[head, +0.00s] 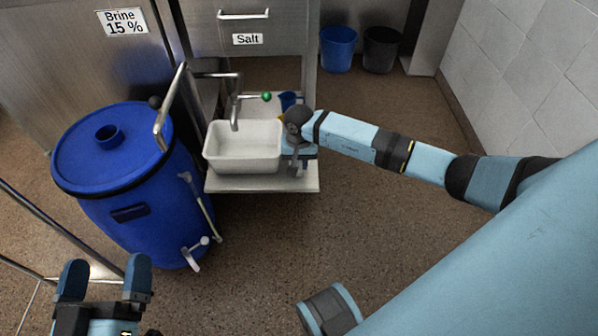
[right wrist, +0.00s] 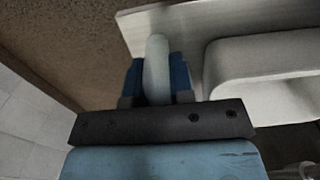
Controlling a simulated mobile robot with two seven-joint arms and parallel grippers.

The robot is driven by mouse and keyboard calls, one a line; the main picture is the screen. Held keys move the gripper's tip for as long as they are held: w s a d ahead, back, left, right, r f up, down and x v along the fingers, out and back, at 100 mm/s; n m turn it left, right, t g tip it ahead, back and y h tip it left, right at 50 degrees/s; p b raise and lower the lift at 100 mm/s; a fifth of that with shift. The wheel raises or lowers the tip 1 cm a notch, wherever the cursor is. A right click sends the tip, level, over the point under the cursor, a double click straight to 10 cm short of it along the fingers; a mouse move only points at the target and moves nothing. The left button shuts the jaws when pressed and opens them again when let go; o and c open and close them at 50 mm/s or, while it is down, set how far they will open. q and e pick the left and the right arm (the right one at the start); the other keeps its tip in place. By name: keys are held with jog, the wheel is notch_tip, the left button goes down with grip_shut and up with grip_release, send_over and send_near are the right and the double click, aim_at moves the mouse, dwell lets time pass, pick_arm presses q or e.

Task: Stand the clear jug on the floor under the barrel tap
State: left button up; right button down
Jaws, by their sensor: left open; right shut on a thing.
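The blue barrel (head: 125,175) stands on the floor at the left of the head view, with a white tap (head: 195,252) low on its front. My right gripper (head: 298,165) is beside the right end of the white basin. In the right wrist view its blue fingers (right wrist: 157,75) are shut on a pale rounded bar (right wrist: 157,62); I cannot tell what it belongs to. A glassy, see-through shape (right wrist: 300,170) shows at the lower right corner there; I cannot tell whether it is the clear jug. My left gripper (head: 106,268) is open and empty, below the barrel in the picture.
The white basin (head: 242,165) sits on a pale shelf (head: 265,184) before the Salt cabinet (head: 250,22). A blue bucket (head: 338,50) and a black bucket (head: 381,50) stand at the back. Metal rails (head: 30,215) are at the left. The floor right of the shelf is clear.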

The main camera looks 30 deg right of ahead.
pick_arm(q)
jog(key=shift+w+f+g+b, duration=0.1)
jog(key=shift+f+g+b, duration=0.4)
jog(key=shift+f, duration=0.4)
pick_arm(e)
jog(key=shift+f, duration=1.95)
pick_arm(q)
jog(key=shift+f, duration=0.1)
pick_arm(e)
jog(key=shift+f, duration=0.1)
jog(key=shift+f, duration=0.1)
jog(key=c, duration=1)
grip_release()
pick_arm(q)
jog(key=shift+d+f, duration=0.1)
